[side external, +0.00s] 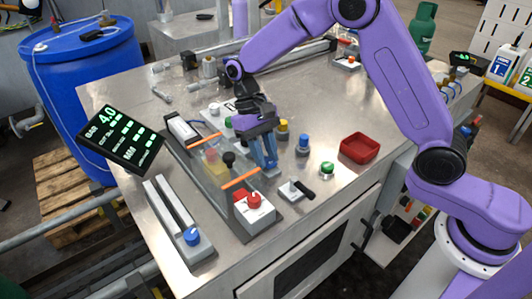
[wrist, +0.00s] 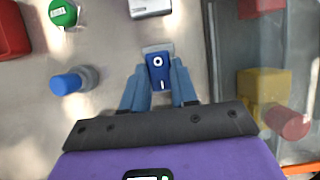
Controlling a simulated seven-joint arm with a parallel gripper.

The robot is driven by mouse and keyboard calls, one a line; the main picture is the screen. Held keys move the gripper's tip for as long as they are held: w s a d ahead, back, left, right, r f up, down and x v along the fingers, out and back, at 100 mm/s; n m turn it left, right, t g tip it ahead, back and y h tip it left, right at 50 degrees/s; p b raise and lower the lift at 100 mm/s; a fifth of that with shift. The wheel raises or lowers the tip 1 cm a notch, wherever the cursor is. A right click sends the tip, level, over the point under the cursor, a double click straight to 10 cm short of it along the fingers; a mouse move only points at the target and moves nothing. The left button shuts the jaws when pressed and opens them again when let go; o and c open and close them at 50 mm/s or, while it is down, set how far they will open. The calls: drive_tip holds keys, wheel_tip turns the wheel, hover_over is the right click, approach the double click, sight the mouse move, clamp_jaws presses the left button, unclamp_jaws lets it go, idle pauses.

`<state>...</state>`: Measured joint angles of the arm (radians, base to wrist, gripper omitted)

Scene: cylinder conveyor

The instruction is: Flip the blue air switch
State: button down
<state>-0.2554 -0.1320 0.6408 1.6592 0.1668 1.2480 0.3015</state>
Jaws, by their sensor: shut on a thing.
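The blue air switch (wrist: 160,72) is a small blue rocker marked with a white O and a white I, on a pale base on the bench. In the wrist view it sits between the two blue fingers of my gripper (wrist: 158,82), which are shut on its sides. In the side external view my gripper (side external: 265,164) points down at the bench beside the clear-covered conveyor, and its fingers mostly hide the switch. I cannot tell which way the rocker is tilted.
A black-handled lever (side external: 297,190) and a red knob box (side external: 254,209) are in front. A yellow block (wrist: 265,91) shows under the clear cover.

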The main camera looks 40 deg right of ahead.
drive_tip(key=c, duration=0.9)
unclamp_jaws()
drive_tip(key=v, duration=1.7)
drive_tip(key=shift+r, duration=0.25)
drive_tip(key=s+d+f+n+t, duration=0.1)
drive_tip(key=s+n+t, duration=0.15)
drive_tip(key=s, duration=0.55)
drive_tip(key=s+d+f+n+t, duration=0.1)
drive_tip(key=s+n, duration=0.3)
drive_tip(key=s, duration=0.3)
drive_tip(key=s+d+f+n, duration=0.2)
drive_tip(key=s+d, duration=0.2)
drive_tip(key=s, duration=0.2)
drive_tip(key=s+d+f+n+t, duration=0.1)
drive_tip(key=s+d+f+n, duration=0.1)
drive_tip(key=s, duration=0.4)
drive_tip(key=s+d+f+n, duration=0.2)
drive_tip(key=s+d, duration=0.3)
drive_tip(key=s, duration=0.1)
drive_tip(key=shift+s+d+f+t, duration=0.3)
drive_tip(key=shift+s+d+t, duration=0.05)
drive_tip(key=shift+s, duration=0.05)
